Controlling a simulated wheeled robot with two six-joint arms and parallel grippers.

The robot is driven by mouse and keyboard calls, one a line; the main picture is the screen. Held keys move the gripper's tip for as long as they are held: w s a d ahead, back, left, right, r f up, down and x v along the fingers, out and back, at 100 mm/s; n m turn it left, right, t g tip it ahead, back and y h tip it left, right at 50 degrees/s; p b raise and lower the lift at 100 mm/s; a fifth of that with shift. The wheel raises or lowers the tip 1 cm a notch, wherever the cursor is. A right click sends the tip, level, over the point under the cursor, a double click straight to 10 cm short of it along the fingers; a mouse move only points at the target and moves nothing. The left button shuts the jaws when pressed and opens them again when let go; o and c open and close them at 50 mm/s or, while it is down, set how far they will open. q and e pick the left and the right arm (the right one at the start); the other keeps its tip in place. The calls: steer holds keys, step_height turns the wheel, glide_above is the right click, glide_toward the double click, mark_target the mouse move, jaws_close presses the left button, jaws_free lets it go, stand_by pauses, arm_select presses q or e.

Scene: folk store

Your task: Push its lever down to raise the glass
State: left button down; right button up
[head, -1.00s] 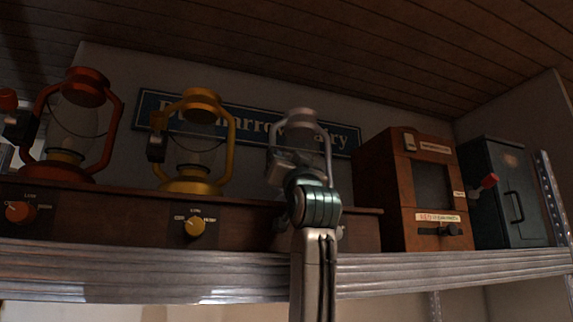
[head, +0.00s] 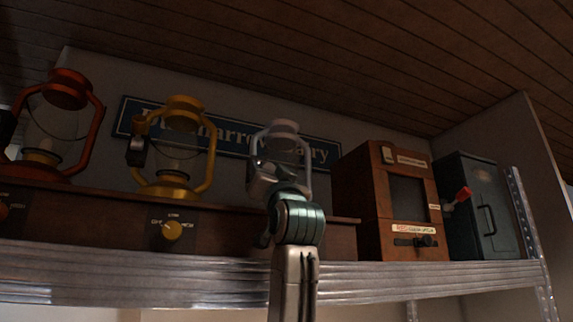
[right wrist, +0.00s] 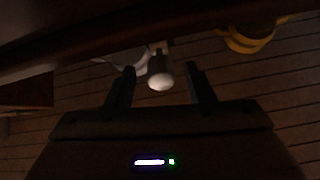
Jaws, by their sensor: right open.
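A pale, whitish lantern (head: 283,128) stands on the shelf's wooden box, largely hidden behind my right arm in the head view. My right gripper (head: 266,172) is raised in front of it. In the right wrist view the two dark fingers (right wrist: 160,88) are apart. A pale rounded knob (right wrist: 160,78), which looks like the end of the lantern's lever, shows between them. I cannot tell whether a finger touches it. The lantern's glass and lever are mostly hidden in the head view. My left gripper is out of view.
A yellow lantern (head: 207,172) and a red-orange lantern (head: 92,143) stand to the left on the wooden box (head: 100,215). A brown wooden cabinet (head: 360,215) and a dark metal box (head: 485,220) with a red-tipped handle (head: 463,194) stand to the right. A metal shelf edge (head: 160,280) runs below.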

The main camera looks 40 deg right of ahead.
steer(key=s+a+b, duration=0.3)
steer(key=s, duration=0.8)
steer(key=shift+s+f+b, duration=0.15)
steer(key=shift+s+b, duration=0.15)
steer(key=shift+s, duration=0.05)
steer(key=shift+a, duration=0.1)
